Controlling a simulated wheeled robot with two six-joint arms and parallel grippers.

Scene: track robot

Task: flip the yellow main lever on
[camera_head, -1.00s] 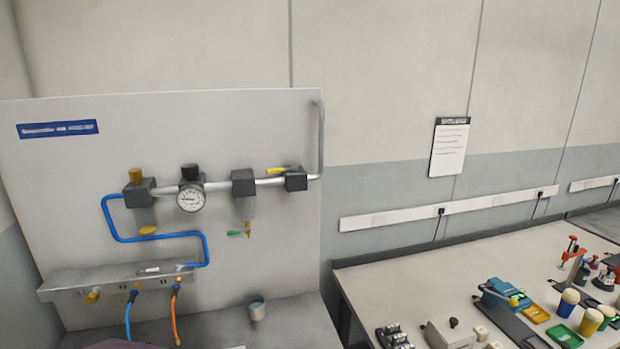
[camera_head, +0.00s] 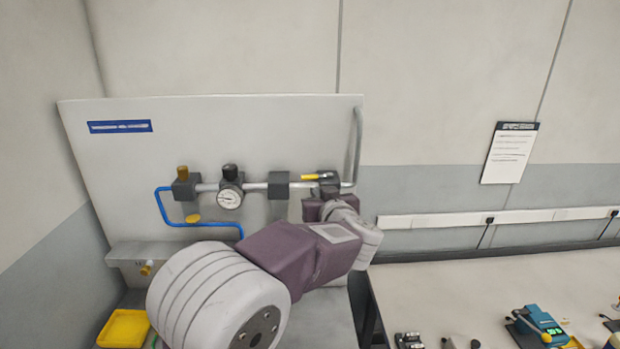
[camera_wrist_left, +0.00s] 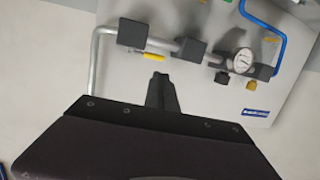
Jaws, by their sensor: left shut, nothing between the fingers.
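The yellow main lever (camera_head: 314,177) lies roughly level along the pipe, at the dark valve block near the right end of the panel (camera_head: 130,165). It also shows in the left wrist view (camera_wrist_left: 152,56), beside the pipe. My left gripper (camera_head: 327,188) is at that valve, mostly hidden behind my own wrist. In the left wrist view its dark fingers (camera_wrist_left: 159,82) are shut and empty, with their tips close to the lever. I cannot tell whether they touch it. My right gripper is not in view.
A gauge (camera_head: 229,199), other valve blocks and a blue hose (camera_head: 160,210) sit left along the pipe. A yellow tray (camera_head: 123,328) lies at the lower left. A bench (camera_head: 480,290) with several devices stands at the right. My arm hides the panel's lower middle.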

